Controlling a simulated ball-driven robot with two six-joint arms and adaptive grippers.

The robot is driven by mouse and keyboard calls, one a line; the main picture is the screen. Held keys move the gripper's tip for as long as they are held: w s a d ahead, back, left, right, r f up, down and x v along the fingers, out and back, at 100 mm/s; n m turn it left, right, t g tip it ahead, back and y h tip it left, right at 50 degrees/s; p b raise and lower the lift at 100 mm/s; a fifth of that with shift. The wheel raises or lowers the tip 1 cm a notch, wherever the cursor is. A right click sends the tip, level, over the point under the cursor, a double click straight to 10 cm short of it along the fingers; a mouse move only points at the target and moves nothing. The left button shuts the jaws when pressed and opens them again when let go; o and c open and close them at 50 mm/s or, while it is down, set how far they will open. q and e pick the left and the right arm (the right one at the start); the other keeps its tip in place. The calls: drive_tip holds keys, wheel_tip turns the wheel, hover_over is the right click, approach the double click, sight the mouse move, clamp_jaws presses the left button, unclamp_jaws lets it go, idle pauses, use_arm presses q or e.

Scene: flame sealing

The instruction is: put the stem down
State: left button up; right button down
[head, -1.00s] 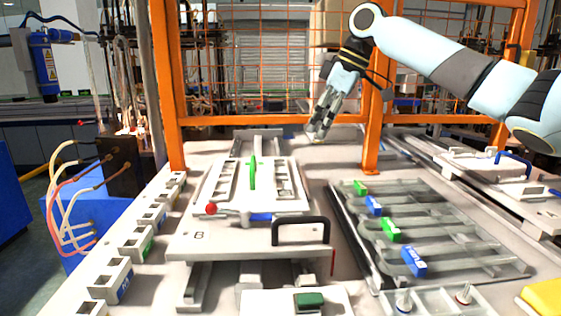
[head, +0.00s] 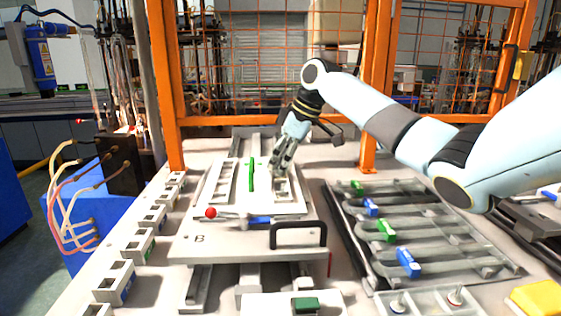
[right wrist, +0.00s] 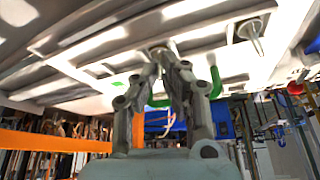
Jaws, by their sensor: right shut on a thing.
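My right gripper (head: 276,174) is at the right-hand row of openings in a white fixture plate (head: 237,205) and points down. Its fingers are close together on the stem. The stem is very small in the head view and mostly hidden by the fingers. In the right wrist view the fingertips (right wrist: 165,58) nearly meet around a small round end (right wrist: 158,48), right by the pale plate. I cannot tell whether the stem touches the plate. A separate metal pin with a round flange (right wrist: 250,32) shows beside the fingers there. My left gripper is not in view.
A green bar (head: 251,174) stands between the fixture's two rows. A red ball knob (head: 210,213) and a black handle (head: 298,226) are at its front. A grey rack with coloured blocks (head: 408,262) lies right. A tray (head: 430,304) holds two small pins. Orange mesh guarding stands behind.

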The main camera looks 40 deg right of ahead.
drive_tip(key=shift+f, duration=0.1)
drive_tip(key=c, duration=1.5)
unclamp_jaws()
drive_tip(key=b+v, duration=0.1)
drive_tip(key=v, duration=1.1)
drive_tip(key=shift+b, duration=0.3)
